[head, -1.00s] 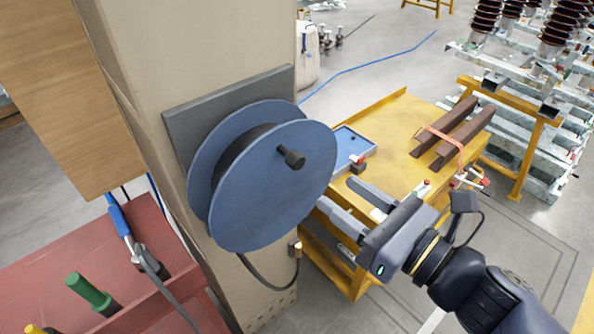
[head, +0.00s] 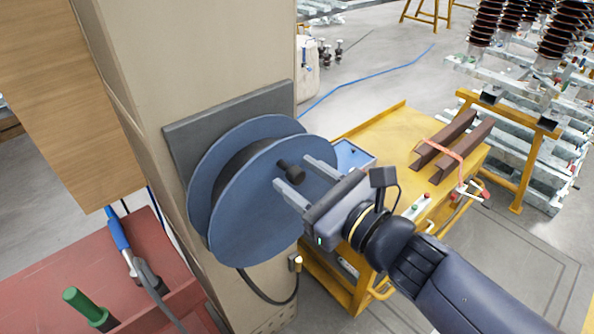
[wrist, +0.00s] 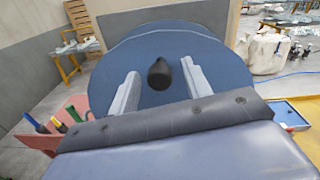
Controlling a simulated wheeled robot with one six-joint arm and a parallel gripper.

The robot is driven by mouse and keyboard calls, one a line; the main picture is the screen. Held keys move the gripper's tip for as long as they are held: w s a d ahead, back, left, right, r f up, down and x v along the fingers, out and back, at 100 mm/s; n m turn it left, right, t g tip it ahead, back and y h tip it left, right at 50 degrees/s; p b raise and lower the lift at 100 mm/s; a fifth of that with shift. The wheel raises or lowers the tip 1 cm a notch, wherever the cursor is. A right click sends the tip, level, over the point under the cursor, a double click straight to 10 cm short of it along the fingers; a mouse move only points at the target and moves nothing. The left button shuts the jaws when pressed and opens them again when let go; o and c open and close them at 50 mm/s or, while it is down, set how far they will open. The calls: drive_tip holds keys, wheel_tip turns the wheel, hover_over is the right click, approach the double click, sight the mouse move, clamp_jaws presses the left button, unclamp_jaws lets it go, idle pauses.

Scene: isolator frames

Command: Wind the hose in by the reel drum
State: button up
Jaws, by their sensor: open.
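The blue reel drum (head: 245,215) is mounted on a grey plate on a beige pillar. It also shows in the wrist view (wrist: 220,60). A black knob (head: 291,172) stands out from its front disc; in the wrist view the knob (wrist: 159,74) lies between my two fingers. My gripper (head: 292,172) is open, its fingers on either side of the knob, with gaps to both in the wrist view. I cannot tell how far the fingertips reach along the knob.
A yellow cart (head: 385,140) with brown bars and a blue tray (head: 352,156) stands behind my gripper. A red bench (head: 60,270) with tools is at the lower left. A blue line (head: 370,68) lies on the floor.

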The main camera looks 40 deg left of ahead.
drive_tip(key=shift+a, duration=0.65)
drive_tip(key=shift+c, duration=0.4)
clamp_jaws()
